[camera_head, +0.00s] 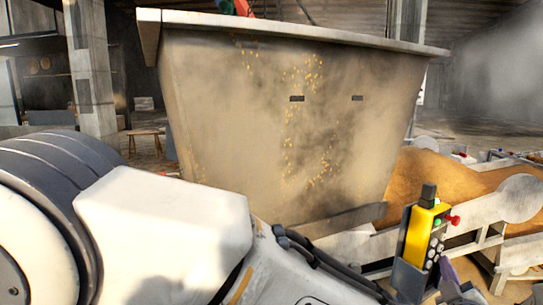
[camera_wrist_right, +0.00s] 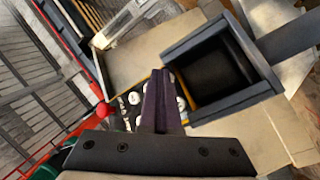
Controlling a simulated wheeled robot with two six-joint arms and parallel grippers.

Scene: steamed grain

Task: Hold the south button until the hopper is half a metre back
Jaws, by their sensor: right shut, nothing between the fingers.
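The hopper (camera_head: 300,120) is a large beige tapered bin with a pale rim and yellow grains stuck to its side. A yellow button pendant (camera_head: 416,240) stands upright in a grey holder at the right, with several pale round buttons (camera_head: 433,251) on its face. My right gripper (camera_head: 449,272) is shut and empty, low beside the pendant's button face. In the right wrist view, its dark purple fingers (camera_wrist_right: 161,103) lie over the pale buttons (camera_wrist_right: 133,98) and hide some. I cannot tell which button is south or whether the fingers press one. My left gripper is out of view.
A red knob (camera_head: 454,221) sticks out of the pendant's side. Pale metal framework (camera_head: 490,225) and a brown grain heap (camera_head: 430,173) lie behind it. A wooden stool (camera_head: 145,142) and concrete pillar (camera_head: 91,70) stand at the left. My white arm fills the lower left.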

